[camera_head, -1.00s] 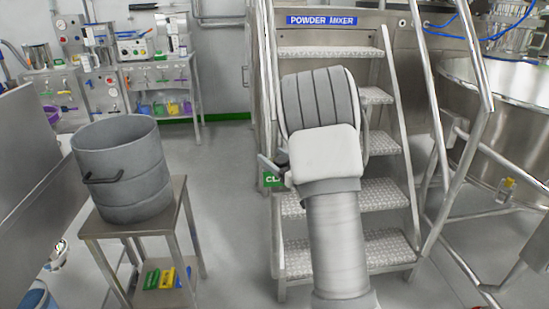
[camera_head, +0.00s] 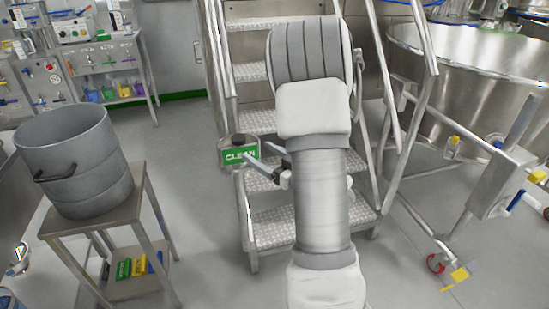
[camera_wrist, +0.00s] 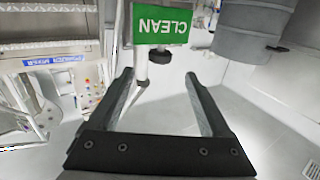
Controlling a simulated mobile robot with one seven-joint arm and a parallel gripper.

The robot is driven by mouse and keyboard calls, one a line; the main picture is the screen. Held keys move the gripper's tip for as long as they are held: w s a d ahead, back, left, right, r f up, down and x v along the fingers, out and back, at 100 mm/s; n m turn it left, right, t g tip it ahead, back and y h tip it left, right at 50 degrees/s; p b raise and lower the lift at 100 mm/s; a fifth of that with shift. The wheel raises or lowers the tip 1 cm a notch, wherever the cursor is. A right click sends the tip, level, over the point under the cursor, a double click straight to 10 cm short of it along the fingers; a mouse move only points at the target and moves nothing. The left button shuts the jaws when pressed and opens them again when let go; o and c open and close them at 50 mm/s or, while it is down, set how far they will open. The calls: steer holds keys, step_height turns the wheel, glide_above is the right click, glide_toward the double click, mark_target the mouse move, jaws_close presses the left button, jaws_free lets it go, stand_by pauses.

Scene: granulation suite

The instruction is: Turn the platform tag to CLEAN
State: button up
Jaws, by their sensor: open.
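The platform tag (camera_head: 239,154) is a green plate with white CLEAN lettering. It hangs at the left side of the metal steps in the head view. In the wrist view the tag (camera_wrist: 161,25) appears upside down at the top, beyond my fingertips. A dark round knob shows just beneath it there. My gripper (camera_head: 268,166) is just right of the tag in the head view, partly hidden by my arm.
The steps (camera_head: 282,222) stand directly behind my arm. A grey drum (camera_head: 72,160) sits on a small metal table (camera_head: 110,213) at the left. A large steel vessel (camera_head: 470,75) is at the right. Floor is clear between the table and the steps.

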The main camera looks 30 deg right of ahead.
steer(key=shift+v, duration=2.35)
step_height(320, 180, up, 8)
steer(key=w+a+m+g+h, duration=0.2)
steer(key=a+g+h, duration=0.1)
steer(key=g+h, duration=0.3)
steer(key=s+a+r+g+y, duration=0.1)
steer(key=s+a+g, duration=0.2)
steer(key=s+a, duration=0.6)
steer(key=s+a+r+g+y, duration=0.1)
steer(key=s+a+g, duration=0.2)
steer(key=s+a, duration=0.6)
step_height(320, 180, up, 23)
steer(key=s+d+p, duration=0.2)
steer(key=p, duration=2.1)
steer(key=shift+s+f, duration=0.2)
steer(key=shift+s, duration=0.05)
